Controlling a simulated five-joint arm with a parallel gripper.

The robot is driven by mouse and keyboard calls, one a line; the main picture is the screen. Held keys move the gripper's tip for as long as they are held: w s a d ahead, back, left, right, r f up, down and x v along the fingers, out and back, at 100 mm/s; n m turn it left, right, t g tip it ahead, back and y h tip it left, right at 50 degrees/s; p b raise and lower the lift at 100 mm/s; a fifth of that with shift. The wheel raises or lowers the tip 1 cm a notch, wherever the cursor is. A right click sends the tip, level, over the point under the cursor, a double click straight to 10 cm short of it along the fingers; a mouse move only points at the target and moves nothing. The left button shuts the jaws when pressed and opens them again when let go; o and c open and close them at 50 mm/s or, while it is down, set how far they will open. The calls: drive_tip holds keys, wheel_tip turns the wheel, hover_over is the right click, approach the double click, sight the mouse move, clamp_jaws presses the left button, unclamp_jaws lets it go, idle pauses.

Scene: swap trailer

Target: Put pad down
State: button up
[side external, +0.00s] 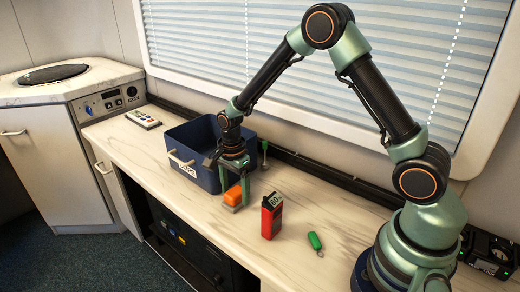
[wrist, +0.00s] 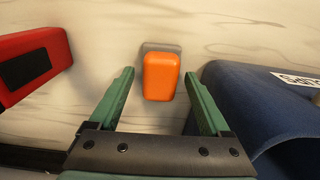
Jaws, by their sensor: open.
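The pad (side external: 234,194) is an orange block with a flat grey base, and it stands on the counter just in front of the blue bin. In the wrist view the orange block (wrist: 160,76) shows between the fingertips, with the grey base partly hidden under it. My gripper (side external: 234,182) is open over the pad, its green fingers pointing down. In the wrist view the gripper (wrist: 160,76) shows a gap between each finger and the orange block. I cannot tell how far the tips are above the counter.
A blue bin (side external: 205,180) with a white label stands directly behind and left of my gripper. A red device (side external: 271,217) stands upright to the right, with a small green object (side external: 315,242) beyond it. A white remote (side external: 143,119) lies far left. The counter (side external: 165,195) is clear left of the pad.

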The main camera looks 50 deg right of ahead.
sight(235, 191)
wheel_tip(235, 191, up, 12)
drive_tip(key=s+r+n+t, duration=0.2)
drive_tip(key=s+r+n, duration=0.3)
drive_tip(key=s+n, duration=0.2)
drive_tip(key=s+d+r+n+t, duration=0.1)
drive_tip(key=s+r+n+t, duration=0.2)
drive_tip(key=s+r+n, duration=0.3)
drive_tip(key=s+n, duration=0.2)
drive_tip(key=n, duration=0.3)
drive_tip(key=shift+t, duration=0.3)
